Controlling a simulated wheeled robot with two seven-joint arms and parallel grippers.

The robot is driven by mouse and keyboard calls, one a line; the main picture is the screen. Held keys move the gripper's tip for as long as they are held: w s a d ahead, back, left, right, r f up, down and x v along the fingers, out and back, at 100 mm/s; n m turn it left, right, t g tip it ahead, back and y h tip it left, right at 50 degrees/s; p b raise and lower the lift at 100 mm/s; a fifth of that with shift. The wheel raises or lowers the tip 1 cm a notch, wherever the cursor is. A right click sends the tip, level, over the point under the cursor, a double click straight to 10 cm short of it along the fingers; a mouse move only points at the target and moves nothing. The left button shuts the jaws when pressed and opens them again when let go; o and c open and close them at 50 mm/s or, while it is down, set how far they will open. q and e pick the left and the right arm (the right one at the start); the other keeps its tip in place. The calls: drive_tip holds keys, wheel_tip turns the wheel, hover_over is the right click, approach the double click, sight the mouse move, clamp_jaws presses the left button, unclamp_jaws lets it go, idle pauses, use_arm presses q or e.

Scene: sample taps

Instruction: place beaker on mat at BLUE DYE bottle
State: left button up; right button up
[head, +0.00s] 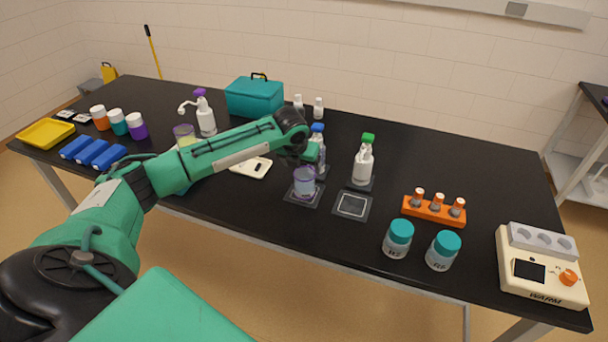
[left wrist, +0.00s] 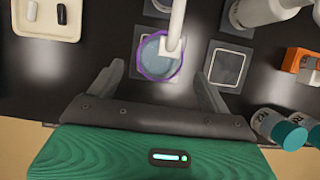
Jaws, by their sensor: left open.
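The beaker (head: 304,183), clear with a purple rim, stands upright on a dark square mat (head: 291,194) in front of the blue-capped bottle (head: 318,143). In the left wrist view the beaker (left wrist: 151,70) shows bluish contents, with a white spout over it. My left gripper (head: 306,157) is just above and behind the beaker in the head view. In the left wrist view its fingers (left wrist: 160,84) are open, one on each side of the beaker's near edge, apart from it. The arm and gripper partly hide the blue-capped bottle. My right gripper is not in view.
A green-capped bottle (head: 363,160) stands right of it, with an empty mat (head: 351,205) in front. Two teal-lidded jars (head: 398,239), an orange rack (head: 434,211) and a warmer (head: 541,270) are to the right. A white tray (head: 252,168) lies left. Bare table lies between these.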

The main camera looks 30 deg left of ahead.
use_arm(q)
drive_tip(key=shift+v, duration=1.45)
